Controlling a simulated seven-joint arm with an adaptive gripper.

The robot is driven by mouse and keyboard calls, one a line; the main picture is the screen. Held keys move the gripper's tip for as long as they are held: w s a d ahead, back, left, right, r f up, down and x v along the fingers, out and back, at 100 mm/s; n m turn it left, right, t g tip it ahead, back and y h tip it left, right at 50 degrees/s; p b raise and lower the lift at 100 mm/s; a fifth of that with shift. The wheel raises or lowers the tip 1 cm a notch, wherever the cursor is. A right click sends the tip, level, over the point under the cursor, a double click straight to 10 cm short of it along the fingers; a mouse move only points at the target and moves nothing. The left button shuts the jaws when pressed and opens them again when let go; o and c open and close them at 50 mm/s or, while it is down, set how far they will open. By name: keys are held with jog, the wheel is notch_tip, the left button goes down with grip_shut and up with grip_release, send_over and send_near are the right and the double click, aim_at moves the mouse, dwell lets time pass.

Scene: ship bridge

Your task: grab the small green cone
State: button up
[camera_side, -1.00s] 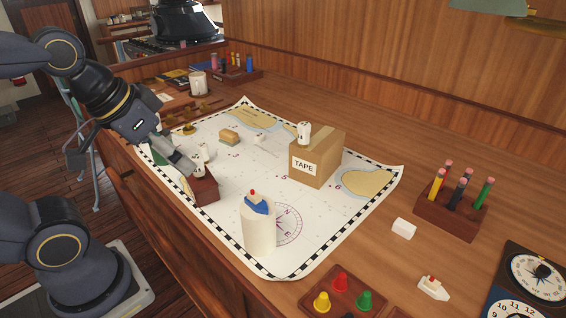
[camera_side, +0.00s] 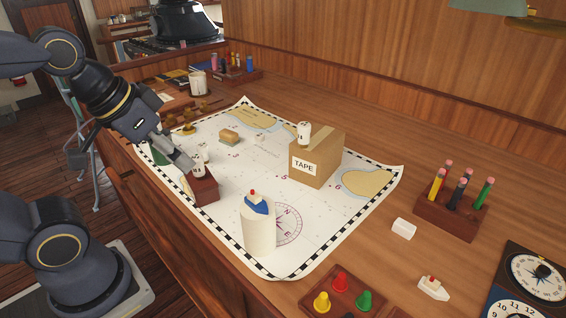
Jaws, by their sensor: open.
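My gripper (camera_side: 184,163) is open at the left edge of the chart, far to the upper left of the cones. Its fingers are beside a dark red wooden block (camera_side: 205,189) with small white pieces on it. Whether the fingers touch these pieces cannot be told.
A white cylinder (camera_side: 259,232) with a toy boat on top and a tape box (camera_side: 318,160) stand on the chart (camera_side: 225,232). The chart's middle is mostly clear.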

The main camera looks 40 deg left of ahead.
jog(key=w+d+r+m+t, duration=0.1)
jog(key=w+d+r, duration=0.1)
jog(key=w+r, duration=0.25)
jog(key=m+g+h, duration=0.3)
jog(key=m+g, duration=0.1)
jog(key=m, duration=0.4)
send_over(367, 294)
jog(key=a, duration=0.2)
jog(key=f, duration=1.2)
jog(key=s+f, duration=0.1)
jog(key=f, duration=0.5)
jog(key=shift+d, duration=0.2)
jog(key=x, duration=0.5)
jog(key=shift+d+f, duration=0.2)
jog(key=shift+f, duration=0.2)
